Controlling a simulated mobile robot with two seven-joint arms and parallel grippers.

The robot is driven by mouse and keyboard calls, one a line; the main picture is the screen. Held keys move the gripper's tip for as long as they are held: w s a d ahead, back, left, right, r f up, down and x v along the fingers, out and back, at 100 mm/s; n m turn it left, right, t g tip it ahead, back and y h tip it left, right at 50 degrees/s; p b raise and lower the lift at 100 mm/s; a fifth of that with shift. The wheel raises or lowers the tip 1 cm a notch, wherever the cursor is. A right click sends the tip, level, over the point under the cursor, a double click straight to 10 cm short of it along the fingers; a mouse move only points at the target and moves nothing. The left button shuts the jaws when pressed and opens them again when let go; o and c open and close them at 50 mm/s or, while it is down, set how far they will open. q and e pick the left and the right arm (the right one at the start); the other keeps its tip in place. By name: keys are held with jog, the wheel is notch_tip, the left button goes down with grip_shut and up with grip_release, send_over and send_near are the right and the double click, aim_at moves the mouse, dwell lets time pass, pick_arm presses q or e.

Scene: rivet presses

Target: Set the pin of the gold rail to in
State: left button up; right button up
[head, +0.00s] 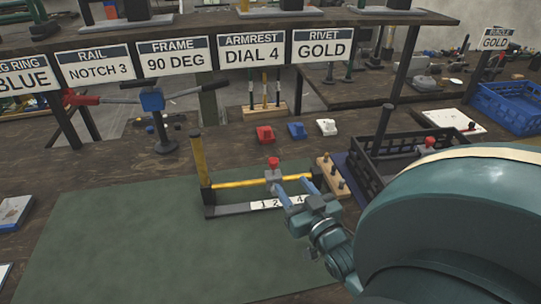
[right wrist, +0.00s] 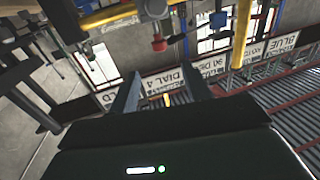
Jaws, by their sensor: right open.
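The gold rail (head: 238,184) is a yellow bar lying across a dark frame on the green mat, with a yellow post (head: 197,160) upright at its left end. A red-knobbed pin (head: 273,163) stands on the rail above a white number strip (head: 264,204). In the right wrist view the red knob (right wrist: 159,45) shows beyond the fingers, near the yellow bar (right wrist: 107,15). My right gripper (head: 291,183) is open and empty at the rail's right part, its fingers close to the pin; contact cannot be told. It also shows in the right wrist view (right wrist: 162,78). My left gripper is out of view.
A wooden block with pegs (head: 332,177) and a black crate (head: 392,146) stand right of the rail. Red (head: 265,134), blue (head: 297,130) and white (head: 327,127) small parts lie behind. Signs hang above. The mat's left (head: 110,240) is clear.

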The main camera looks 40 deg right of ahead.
aim_at(276, 164)
jog(key=p+x, duration=0.1)
jog(key=x, duration=1)
jog(key=shift+w, duration=0.25)
grip_shut()
